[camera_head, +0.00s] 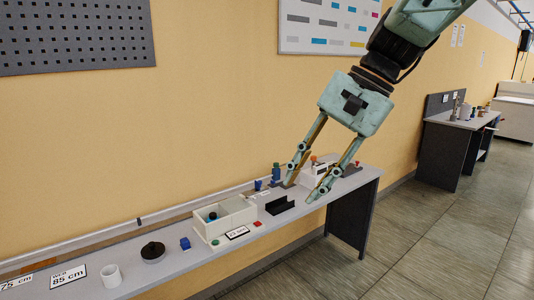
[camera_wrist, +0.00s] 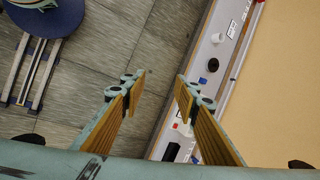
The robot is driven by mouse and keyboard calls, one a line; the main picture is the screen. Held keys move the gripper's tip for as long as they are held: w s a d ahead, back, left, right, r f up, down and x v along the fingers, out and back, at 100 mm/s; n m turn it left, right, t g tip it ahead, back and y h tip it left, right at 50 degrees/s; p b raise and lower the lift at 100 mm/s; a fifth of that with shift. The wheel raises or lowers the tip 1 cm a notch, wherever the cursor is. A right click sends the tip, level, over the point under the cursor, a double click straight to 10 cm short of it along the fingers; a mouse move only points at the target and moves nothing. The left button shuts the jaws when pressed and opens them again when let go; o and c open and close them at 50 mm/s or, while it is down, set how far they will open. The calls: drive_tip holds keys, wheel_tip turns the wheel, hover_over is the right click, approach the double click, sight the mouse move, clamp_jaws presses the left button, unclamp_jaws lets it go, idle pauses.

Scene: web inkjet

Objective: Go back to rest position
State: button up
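My gripper (camera_head: 302,192) is a pale green two-finger gripper with yellowish inner pads. In the head view it hangs in front of the right part of a narrow grey shelf (camera_head: 170,269). In the wrist view my gripper (camera_wrist: 162,86) has its fingers wide apart with nothing between them. Floor and the shelf edge show beyond the gap. The fingers hide part of the shelf's right end in the head view.
The shelf bears a white bin (camera_head: 236,227), a black holder (camera_head: 280,206), a blue block (camera_head: 185,243), a black round object (camera_head: 153,251), a white cup (camera_head: 111,276) and a white device (camera_head: 313,171). A farther bench (camera_head: 440,135) stands right.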

drive_tip(key=s+d+f+n+t+h, duration=0.1)
drive_tip(key=s+d, duration=0.3)
drive_tip(key=s, duration=0.6)
drive_tip(key=s+d+f+n+t+h, duration=0.1)
drive_tip(key=s+d+f+n+h, duration=0.1)
drive_tip(key=s, duration=0.8)
drive_tip(key=s+d+f+n+t+h, duration=0.1)
drive_tip(key=s+d+n+h, duration=0.1)
drive_tip(key=s+d, duration=0.4)
drive_tip(key=s+n, duration=0.1)
drive_tip(key=s, duration=0.3)
drive_tip(key=shift+d+f+n, duration=0.3)
drive_tip(key=shift+d+f, duration=0.05)
drive_tip(key=shift+f, duration=0.05)
